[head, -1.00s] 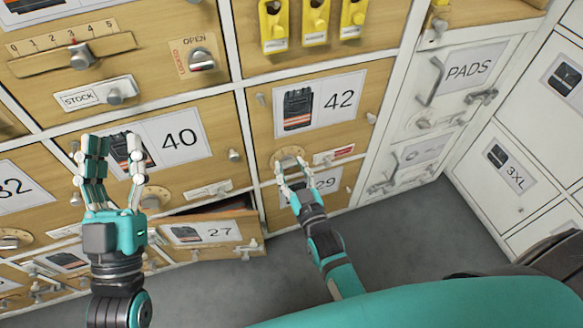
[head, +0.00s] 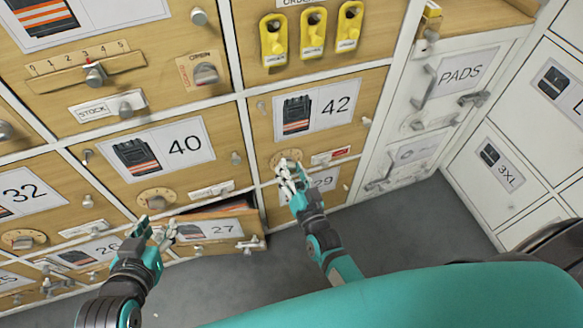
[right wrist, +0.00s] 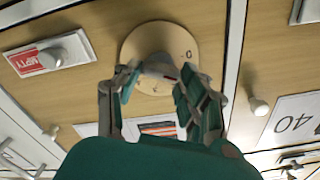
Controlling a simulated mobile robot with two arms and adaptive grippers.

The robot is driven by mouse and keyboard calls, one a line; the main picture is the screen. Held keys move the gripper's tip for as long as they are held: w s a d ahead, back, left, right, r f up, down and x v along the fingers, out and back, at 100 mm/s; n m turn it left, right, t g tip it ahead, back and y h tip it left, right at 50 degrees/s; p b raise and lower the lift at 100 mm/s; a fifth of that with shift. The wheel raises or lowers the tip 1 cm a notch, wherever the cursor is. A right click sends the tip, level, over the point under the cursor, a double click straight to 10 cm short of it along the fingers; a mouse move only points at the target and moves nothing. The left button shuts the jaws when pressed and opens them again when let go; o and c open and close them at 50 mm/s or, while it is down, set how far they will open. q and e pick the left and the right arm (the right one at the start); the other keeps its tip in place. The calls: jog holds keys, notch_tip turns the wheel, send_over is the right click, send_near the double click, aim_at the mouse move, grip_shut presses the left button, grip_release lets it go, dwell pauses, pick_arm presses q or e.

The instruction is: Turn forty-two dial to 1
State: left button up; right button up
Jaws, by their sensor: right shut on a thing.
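The forty-two dial (head: 277,158) is a round wooden disc on the lower part of the locker door labelled 42 (head: 322,108). My right gripper (head: 287,172) is at this dial. One digit, apparently 0, shows at the disc's right edge; other marks are too small or covered to read. My left gripper (head: 155,236) is open and empty, in front of the lower lockers.
The door labelled 27 (head: 210,230) stands ajar at lower middle. Locker 40 (head: 184,144) has a similar dial (head: 156,199). A red-and-white EMPTY slider (head: 331,156) is right of the dial. Grey floor (head: 400,220) is clear at right.

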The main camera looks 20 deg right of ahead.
pick_arm(q)
jog(key=shift+s+a+f+g, duration=0.15)
jog(key=shift+s+f+g, duration=0.2)
jog(key=shift+f+g, duration=0.05)
pick_arm(e)
jog(key=o, duration=1.2)
jog(key=shift+c, duration=0.2)
jog(key=shift+s, duration=0.1)
jog(key=s, duration=1.1)
jog(key=shift+s+d, duration=0.25)
jog(key=shift+s, duration=0.15)
jog(key=shift+w, duration=0.1)
